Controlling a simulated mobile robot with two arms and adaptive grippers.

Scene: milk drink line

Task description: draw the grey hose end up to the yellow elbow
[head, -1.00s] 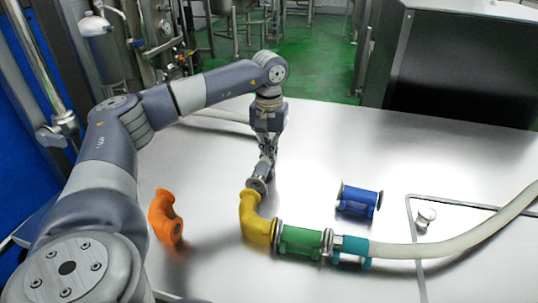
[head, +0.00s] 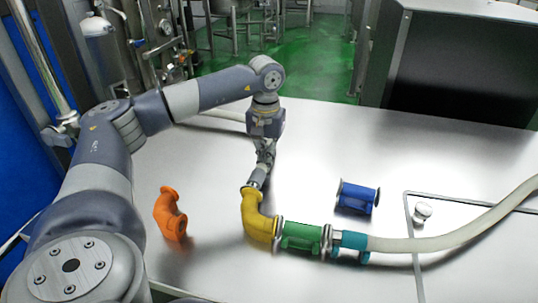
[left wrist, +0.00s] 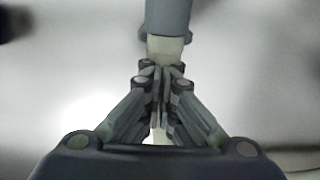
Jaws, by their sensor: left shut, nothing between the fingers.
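The yellow elbow (head: 257,222) lies on the steel table, joined on its right to a green piece (head: 301,237). The grey hose end (head: 258,178) lies in line with the elbow's upper mouth, its rim at or against it; I cannot tell whether they touch. In the left wrist view the grey hose end (left wrist: 168,14) is at the top, with pale hose running from it under the fingers. My left gripper (head: 265,157) is just behind the hose end, pointing down, fingers shut and empty; it also shows in the left wrist view (left wrist: 161,72). My right gripper is out of view.
A teal piece (head: 350,242) joins the green piece to a pale hose (head: 440,243) running right. A blue piece (head: 357,197) stands apart at right, an orange bend (head: 170,213) at left. A small metal knob (head: 423,210) is farther right.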

